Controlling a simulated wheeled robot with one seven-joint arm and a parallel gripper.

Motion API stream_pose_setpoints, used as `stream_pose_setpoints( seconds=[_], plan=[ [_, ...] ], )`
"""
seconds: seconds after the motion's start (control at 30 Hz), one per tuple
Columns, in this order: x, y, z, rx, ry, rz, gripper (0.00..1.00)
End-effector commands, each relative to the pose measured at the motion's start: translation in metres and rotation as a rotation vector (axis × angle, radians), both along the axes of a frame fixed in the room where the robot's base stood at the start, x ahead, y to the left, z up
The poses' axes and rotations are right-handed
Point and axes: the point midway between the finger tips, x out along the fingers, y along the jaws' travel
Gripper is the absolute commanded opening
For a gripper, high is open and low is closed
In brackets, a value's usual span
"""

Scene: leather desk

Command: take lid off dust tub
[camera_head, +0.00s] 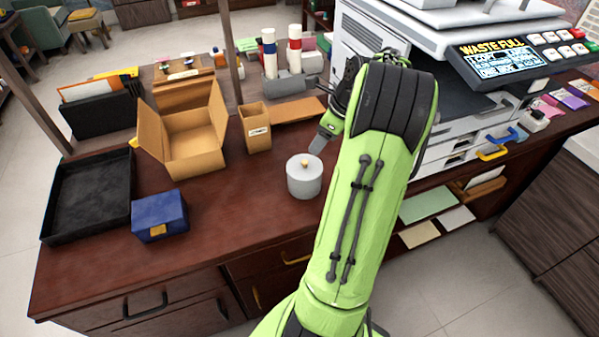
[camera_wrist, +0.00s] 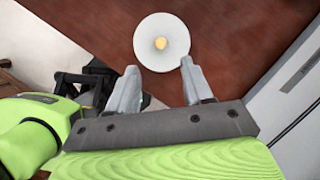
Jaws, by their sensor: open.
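The dust tub (camera_head: 304,183) is a small light grey cylinder standing upright on the brown desk, near the middle of the head view. Its round lid (camera_head: 303,164) sits on top and has a small yellow knob (camera_head: 303,163). In the wrist view the lid (camera_wrist: 148,30) shows from above, with the knob (camera_wrist: 160,43) near its middle. My gripper (camera_wrist: 158,62) is open and empty. Its fingertips lie at the lid's near edge in the wrist view, pointing toward the knob. I cannot tell whether a finger touches the lid.
An open cardboard box (camera_head: 190,145) and a small tan bin (camera_head: 257,138) stand behind left. A blue box (camera_head: 160,215) and a black tray (camera_head: 125,215) are at the left. A large printer (camera_head: 440,40) stands right. The desk is clear in front of the tub.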

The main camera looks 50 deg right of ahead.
Motion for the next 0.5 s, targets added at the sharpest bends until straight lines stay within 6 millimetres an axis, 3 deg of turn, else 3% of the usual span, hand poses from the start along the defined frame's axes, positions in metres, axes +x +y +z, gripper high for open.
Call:
stream_pose_setpoints(
  seconds=[0.03, 0.1, 0.33, 0.5],
  plan=[
    [0.005, 0.002, -0.018, 0.003, 0.002, 0.003, 0.5],
    [0.01, 0.004, -0.03, 0.002, 0.001, 0.003, 0.5],
    [0.019, 0.005, -0.05, 0.0, 0.001, 0.002, 0.5],
    [0.031, 0.007, -0.081, 0.001, 0.001, 0.004, 0.5]
  ],
)
